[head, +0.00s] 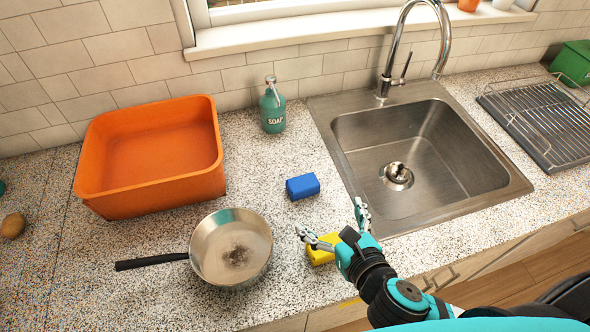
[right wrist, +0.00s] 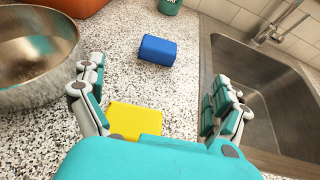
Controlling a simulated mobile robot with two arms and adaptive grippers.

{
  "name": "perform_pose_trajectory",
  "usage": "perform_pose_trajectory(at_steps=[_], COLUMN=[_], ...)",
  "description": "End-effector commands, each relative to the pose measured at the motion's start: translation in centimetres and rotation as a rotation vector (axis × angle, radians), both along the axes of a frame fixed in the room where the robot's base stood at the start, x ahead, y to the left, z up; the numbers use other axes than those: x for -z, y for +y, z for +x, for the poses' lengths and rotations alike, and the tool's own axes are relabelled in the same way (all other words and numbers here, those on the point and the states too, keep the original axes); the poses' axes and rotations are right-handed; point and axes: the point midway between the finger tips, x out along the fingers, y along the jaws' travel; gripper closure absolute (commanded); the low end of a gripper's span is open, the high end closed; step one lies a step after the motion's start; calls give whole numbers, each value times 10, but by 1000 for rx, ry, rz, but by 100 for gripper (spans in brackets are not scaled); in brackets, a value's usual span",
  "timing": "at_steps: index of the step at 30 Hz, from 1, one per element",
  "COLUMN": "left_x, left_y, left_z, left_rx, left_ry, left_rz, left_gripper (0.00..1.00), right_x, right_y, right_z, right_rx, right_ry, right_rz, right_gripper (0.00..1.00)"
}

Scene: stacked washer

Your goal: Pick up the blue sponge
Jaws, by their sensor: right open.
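The blue sponge (head: 302,186) lies on the speckled counter between the pan and the sink. In the right wrist view the blue sponge (right wrist: 158,50) is ahead of the fingers, apart from them. My right gripper (head: 333,222) is open and empty, above the counter on the near side of the blue sponge. Its two fingers (right wrist: 158,100) are spread wide in the right wrist view. A yellow sponge (head: 322,249) lies beneath the right gripper and is partly hidden by it; it also shows between the fingers (right wrist: 134,119). My left gripper is not in view.
A metal pan (head: 231,248) with a dark stain stands to the left, its black handle pointing left. An orange tub (head: 150,158) is behind it. A green soap bottle (head: 273,108) stands behind the blue sponge. The sink (head: 410,155) is to the right, with a drying rack (head: 540,120) beyond.

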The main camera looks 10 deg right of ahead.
Motion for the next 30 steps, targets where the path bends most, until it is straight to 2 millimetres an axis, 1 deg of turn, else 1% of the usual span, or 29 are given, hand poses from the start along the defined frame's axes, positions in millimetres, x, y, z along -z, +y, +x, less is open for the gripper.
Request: perform_pose_trajectory(at_steps=[2,4,5,10,12,14,17,24,27,30], left_x=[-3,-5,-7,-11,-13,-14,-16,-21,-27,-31], left_y=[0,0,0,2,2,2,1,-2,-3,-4], left_z=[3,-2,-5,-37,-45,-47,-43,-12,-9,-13], left_rx=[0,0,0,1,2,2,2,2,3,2], left_ry=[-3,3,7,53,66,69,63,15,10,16], left_rz=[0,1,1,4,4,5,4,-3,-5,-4], left_gripper=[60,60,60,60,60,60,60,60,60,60], right_x=[2,6,8,23,29,34,40,47,50,55], right_y=[1,2,3,8,9,11,13,15,17,19], right_z=[8,20,26,60,74,85,99,114,127,142], right_rx=[-2,0,0,1,2,1,1,0,1,2], right_ry=[-2,-3,-4,-1,-1,-1,-1,1,0,0], right_rz=[-5,-5,-4,-2,-4,-2,-1,-1,0,0], right_gripper=[0,0,0,0,0,0,0,0,0,0])
